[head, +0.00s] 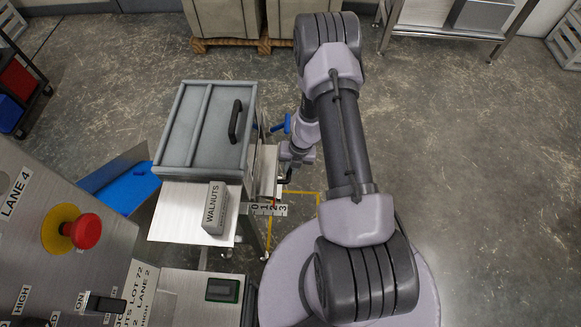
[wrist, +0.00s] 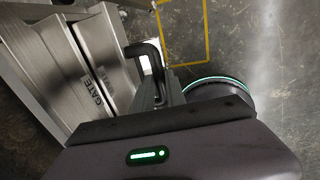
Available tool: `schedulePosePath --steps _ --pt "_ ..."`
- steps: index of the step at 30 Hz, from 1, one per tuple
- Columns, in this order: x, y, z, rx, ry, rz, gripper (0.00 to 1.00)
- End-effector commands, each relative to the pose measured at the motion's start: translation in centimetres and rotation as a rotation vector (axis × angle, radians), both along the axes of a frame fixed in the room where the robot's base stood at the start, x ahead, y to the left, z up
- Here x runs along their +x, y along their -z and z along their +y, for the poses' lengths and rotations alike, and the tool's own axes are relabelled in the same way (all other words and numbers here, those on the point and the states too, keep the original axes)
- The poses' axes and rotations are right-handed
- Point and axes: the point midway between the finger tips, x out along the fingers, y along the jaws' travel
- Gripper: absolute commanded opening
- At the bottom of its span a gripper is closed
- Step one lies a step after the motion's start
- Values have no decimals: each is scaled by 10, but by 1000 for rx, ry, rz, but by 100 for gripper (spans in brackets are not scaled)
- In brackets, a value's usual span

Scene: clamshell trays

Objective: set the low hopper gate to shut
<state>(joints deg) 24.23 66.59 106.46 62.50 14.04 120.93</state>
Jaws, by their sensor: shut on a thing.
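The hopper (head: 170,125) is a grey lidded box at left centre in the head view. The low gate (wrist: 118,62), a metal plate beside the label GATE, shows at left in the wrist view. Its black handle (wrist: 143,48) sticks out to the right. My gripper (head: 287,176) is beside the hopper's right side, partly hidden by my arm. In the wrist view my gripper (wrist: 163,88) is shut on the handle; the fingertips are hard to make out. A scale marked 0 to 3 (head: 268,209) lies below the gate; its reading is too small to tell.
A WALNUTS block (head: 214,208) stands on the metal shelf before the hopper. A control panel with a red button (head: 86,232) fills the lower left. A blue chute (head: 130,190) is left of the hopper. Open floor (head: 470,150) lies to the right.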

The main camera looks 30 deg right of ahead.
Motion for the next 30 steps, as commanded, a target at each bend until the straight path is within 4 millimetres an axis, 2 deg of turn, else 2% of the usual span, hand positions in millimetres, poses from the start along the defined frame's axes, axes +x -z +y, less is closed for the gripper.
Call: schedulePosePath --steps 10,21,30 --pt "1 -1 1 0 -1 0 0" --pt "34 -4 51 0 -3 0 0" --pt "37 0 55 3 1 -1 0"
